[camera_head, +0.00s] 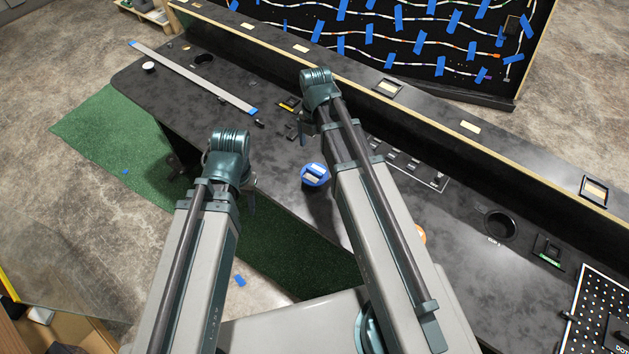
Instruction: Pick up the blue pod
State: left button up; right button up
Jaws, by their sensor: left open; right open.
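The blue pod (315,175) is a small round blue piece with white-grey bars on top. It sits on the black console top (275,180), just left of my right arm. My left gripper (246,190) is left of the pod and apart from it, mostly hidden under its wrist; it is open and empty. My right gripper (304,132) is farther back, above and behind the pod, also mostly hidden by its wrist; it is open, with no object seen in it.
A long grey bar with blue ends (190,75) lies at the back left. An orange piece (420,234) is partly hidden by my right arm. A round socket (497,226) and a perforated panel (600,310) are at right. A raised ledge (400,92) runs behind.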

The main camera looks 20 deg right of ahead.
jog(key=b, duration=0.5)
send_over(314, 170)
jog(key=f, duration=0.6)
jog(key=shift+s+d+f, duration=0.15)
jog(key=shift+s, duration=0.15)
jog(key=f+b, duration=0.5)
jog(key=shift+w+f, duration=0.1)
jog(key=shift+w, duration=0.15)
jog(key=c, duration=1.2)
